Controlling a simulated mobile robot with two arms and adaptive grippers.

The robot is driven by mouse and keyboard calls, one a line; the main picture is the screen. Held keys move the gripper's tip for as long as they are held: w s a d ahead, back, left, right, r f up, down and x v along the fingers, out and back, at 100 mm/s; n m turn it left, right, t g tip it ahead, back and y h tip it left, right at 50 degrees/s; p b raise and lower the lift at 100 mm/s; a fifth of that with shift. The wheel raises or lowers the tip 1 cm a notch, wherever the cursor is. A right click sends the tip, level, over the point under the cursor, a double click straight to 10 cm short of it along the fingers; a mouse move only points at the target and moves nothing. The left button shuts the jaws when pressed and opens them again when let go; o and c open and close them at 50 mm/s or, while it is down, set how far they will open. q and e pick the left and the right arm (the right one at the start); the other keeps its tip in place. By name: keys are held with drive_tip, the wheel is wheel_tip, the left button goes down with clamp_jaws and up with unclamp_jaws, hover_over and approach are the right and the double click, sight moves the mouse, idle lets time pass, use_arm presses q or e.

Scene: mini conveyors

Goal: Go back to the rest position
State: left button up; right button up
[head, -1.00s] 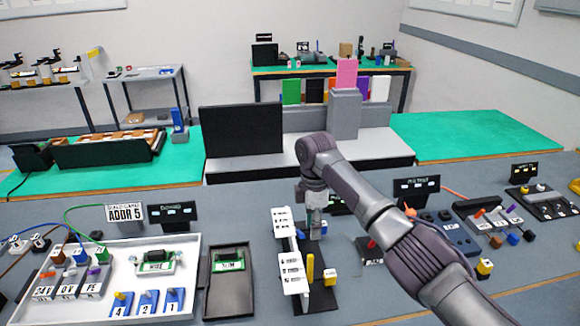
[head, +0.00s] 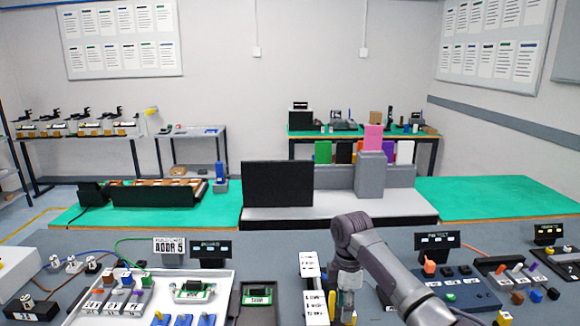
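My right arm comes in from the lower right, and its grey gripper (head: 346,298) points down. It is in front of or beside the white labelled block (head: 312,285) and the yellow peg; I cannot tell whether it touches either. The fingertips are small and partly lost against the things behind, so whether they are open or shut does not show. No held object can be made out. My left arm and gripper are not in view.
A white tray (head: 226,284) with a green board stands at left, beside a dark bin (head: 258,292). Button and connector blocks (head: 450,284) stand at right. A black panel (head: 277,184) stands behind. The green mat (head: 495,196) at back right is clear.

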drive_tip(key=s+d+f+m+y+b, duration=0.1)
drive_tip(key=s+f+m, duration=0.2)
drive_tip(key=f, duration=1)
drive_tip(key=s+d+f+m, duration=0.1)
drive_tip(key=s+f+m, duration=0.15)
drive_tip(key=f, duration=0.95)
drive_tip(key=s+d+f+m+t+b, duration=0.15)
drive_tip(key=s+f+m, duration=0.25)
drive_tip(key=s+f, duration=1)
drive_tip(key=s+d+f+m, duration=0.2)
drive_tip(key=s+f, duration=0.4)
drive_tip(key=s, duration=0.6)
drive_tip(key=s+d+f+m, duration=0.2)
drive_tip(key=s+f, duration=0.4)
drive_tip(key=s, duration=0.6)
drive_tip(key=s+d+f+m+h+b, duration=0.1)
drive_tip(key=s+f, duration=0.5)
drive_tip(key=s, duration=0.6)
drive_tip(key=shift+d+m, duration=0.65)
drive_tip(key=shift+d, duration=0.3)
